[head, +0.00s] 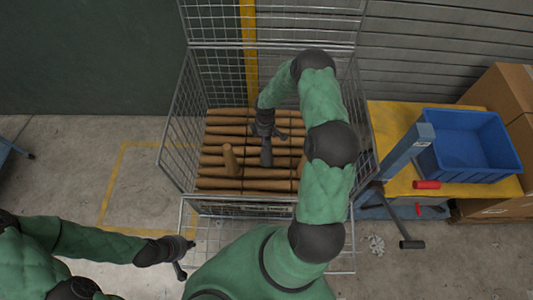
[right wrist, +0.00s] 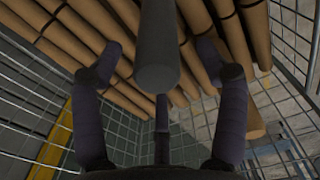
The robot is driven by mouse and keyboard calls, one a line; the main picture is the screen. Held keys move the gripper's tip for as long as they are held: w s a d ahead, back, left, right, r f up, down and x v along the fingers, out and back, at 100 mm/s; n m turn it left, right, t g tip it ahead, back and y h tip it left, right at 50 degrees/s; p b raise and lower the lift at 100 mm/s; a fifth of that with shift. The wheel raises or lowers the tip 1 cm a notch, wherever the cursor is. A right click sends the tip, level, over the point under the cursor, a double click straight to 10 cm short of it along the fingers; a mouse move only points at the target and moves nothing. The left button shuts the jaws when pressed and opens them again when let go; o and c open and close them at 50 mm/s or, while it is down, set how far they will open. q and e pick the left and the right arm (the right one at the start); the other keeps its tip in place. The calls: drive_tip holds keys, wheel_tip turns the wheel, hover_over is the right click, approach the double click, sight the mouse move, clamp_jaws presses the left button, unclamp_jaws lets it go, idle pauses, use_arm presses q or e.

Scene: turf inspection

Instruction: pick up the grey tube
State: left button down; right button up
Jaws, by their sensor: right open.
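The grey tube (head: 266,155) stands up among brown tubes inside a wire cage. In the right wrist view the grey tube (right wrist: 158,55) comes toward the camera, end first, between the spread fingers. My right gripper (head: 266,131) is over the grey tube, open, with a gap between the fingers and the tube; it shows also in the right wrist view (right wrist: 162,100). Its arm hides part of the cage. My left gripper (head: 183,258) is outside the cage at lower left, with its fingers apart and nothing between them.
Brown tubes (head: 255,184) lie in rows in the wire cage (head: 180,118), and one short brown tube (head: 230,160) stands up left of the grey one. Mesh walls surround them. At right, a blue bin (head: 470,150) sits on a yellow-topped bench (head: 395,118) beside cardboard boxes (head: 500,90).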

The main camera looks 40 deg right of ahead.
sight(267, 150)
drive_tip(key=f, duration=0.1)
drive_tip(key=f+b, duration=0.1)
drive_tip(key=f, duration=0.1)
drive_tip(key=f+b, duration=0.1)
drive_tip(key=shift+s+d+f, duration=0.2)
drive_tip(key=shift+s+f, duration=0.15)
drive_tip(key=shift+f, duration=0.4)
drive_tip(key=shift+r, duration=0.1)
drive_tip(key=shift+c, duration=0.3)
drive_tip(key=c, duration=1.4)
